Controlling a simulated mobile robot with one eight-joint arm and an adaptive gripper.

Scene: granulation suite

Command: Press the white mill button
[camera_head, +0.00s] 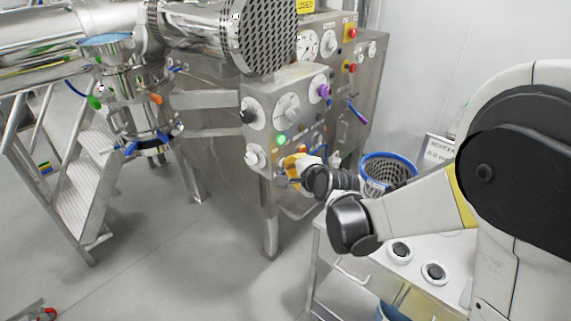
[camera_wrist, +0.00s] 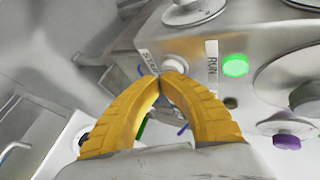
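A round white button (camera_wrist: 174,64) sits on the steel control panel, just beyond my fingertips in the wrist view. A small label reading RUN (camera_wrist: 212,58) and a lit green lamp (camera_wrist: 235,66) are to its right. My gripper (camera_wrist: 160,79) has two yellow fingers whose tips meet, with nothing between them. The tips overlap the button's lower edge in the picture; I cannot tell whether they touch it. In the head view my gripper (camera_head: 290,166) is at the lower part of the control panel (camera_head: 264,96), below the green lamp (camera_head: 281,140), and hides the surface behind it.
The panel also carries a black knob (camera_head: 248,116), a purple knob (camera_head: 323,90) and a white knob (camera_head: 254,156). A blue-rimmed basket (camera_head: 390,160) stands to the right of my gripper. Metal steps (camera_head: 85,185) are at left, with open floor between.

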